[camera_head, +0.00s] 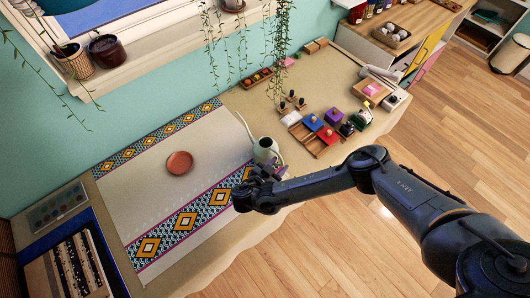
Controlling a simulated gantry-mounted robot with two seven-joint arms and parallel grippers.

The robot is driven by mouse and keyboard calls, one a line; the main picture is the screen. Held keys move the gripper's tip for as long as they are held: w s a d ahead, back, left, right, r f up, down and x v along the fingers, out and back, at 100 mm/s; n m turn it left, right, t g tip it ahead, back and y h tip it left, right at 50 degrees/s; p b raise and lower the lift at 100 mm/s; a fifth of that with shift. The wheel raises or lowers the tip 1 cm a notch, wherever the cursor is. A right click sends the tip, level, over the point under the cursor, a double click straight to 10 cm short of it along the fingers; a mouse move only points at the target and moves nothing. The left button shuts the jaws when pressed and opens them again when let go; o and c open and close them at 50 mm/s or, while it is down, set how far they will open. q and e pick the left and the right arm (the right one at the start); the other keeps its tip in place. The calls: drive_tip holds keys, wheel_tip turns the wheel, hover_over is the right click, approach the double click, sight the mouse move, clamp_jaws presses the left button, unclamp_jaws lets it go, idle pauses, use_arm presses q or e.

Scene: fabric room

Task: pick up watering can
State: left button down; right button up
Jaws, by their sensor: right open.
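A pale watering can (265,149) stands on the cloth-covered table, near the table's front edge. Its thin spout points up and to the left. My right gripper (262,172) is just in front of the can, close to its lower part, and hides some of its base. The jaws are open. I cannot tell whether the fingers touch the can or are around any part of it. My left gripper is not in view.
A terracotta saucer (179,163) lies on the patterned runner (137,178) to the left. Colourful blocks and stamps (312,121) on a wooden tray are right of the can. Hanging plants (281,30) trail from the windowsill. A patterned dark item (75,268) lies at lower left.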

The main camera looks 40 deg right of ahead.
sight(281, 164)
drive_tip(key=shift+x, duration=2.25)
drive_tip(key=shift+s+d, duration=0.1)
drive_tip(key=shift+s, duration=0.05)
clamp_jaws()
drive_tip(key=shift+r, duration=0.1)
